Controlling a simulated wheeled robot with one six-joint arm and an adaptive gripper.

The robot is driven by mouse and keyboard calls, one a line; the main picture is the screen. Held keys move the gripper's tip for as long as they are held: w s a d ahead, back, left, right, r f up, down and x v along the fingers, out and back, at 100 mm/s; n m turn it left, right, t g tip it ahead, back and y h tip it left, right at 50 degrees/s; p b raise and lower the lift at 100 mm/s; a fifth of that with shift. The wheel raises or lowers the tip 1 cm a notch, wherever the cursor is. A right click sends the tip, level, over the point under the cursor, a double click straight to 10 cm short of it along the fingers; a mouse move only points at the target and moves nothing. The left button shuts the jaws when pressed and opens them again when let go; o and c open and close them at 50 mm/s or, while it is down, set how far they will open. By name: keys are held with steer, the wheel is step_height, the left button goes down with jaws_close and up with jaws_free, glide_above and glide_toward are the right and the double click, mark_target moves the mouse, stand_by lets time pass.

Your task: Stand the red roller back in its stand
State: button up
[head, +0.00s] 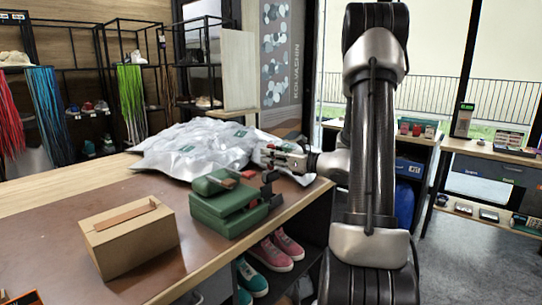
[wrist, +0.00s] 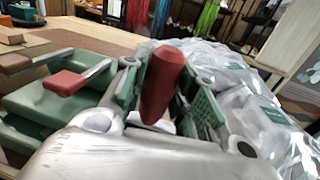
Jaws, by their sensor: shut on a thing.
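The red roller (wrist: 163,82) is between the green-padded fingers of my gripper (wrist: 165,100) in the wrist view, its rounded end up. In the head view my gripper (head: 283,157) reaches left, over the near edge of the silver bags. It is shut on the roller, which is mostly hidden there. A green machine (head: 225,208) with a reddish handle stands on the table below and left of my gripper. A small dark upright piece (head: 269,187) is at its right side; I cannot tell whether this is the roller's stand.
Crumpled silver bags (head: 195,150) lie on the table behind the machine, close to my gripper. A cardboard box (head: 128,238) sits at the front left. The brown mat (head: 60,225) has bare room. Pink and teal shoes (head: 268,255) are on a shelf below the table edge.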

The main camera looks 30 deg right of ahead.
mark_target(274, 169)
steer(key=shift+f, duration=0.15)
steer(key=shift+f, duration=2.1)
steer(key=shift+f, duration=0.25)
steer(key=shift+f, duration=1.15)
steer(key=shift+f, duration=0.25)
steer(key=shift+f, duration=0.25)
steer(key=shift+w, duration=0.25)
jaws_close()
steer(key=o, duration=1.1)
jaws_free()
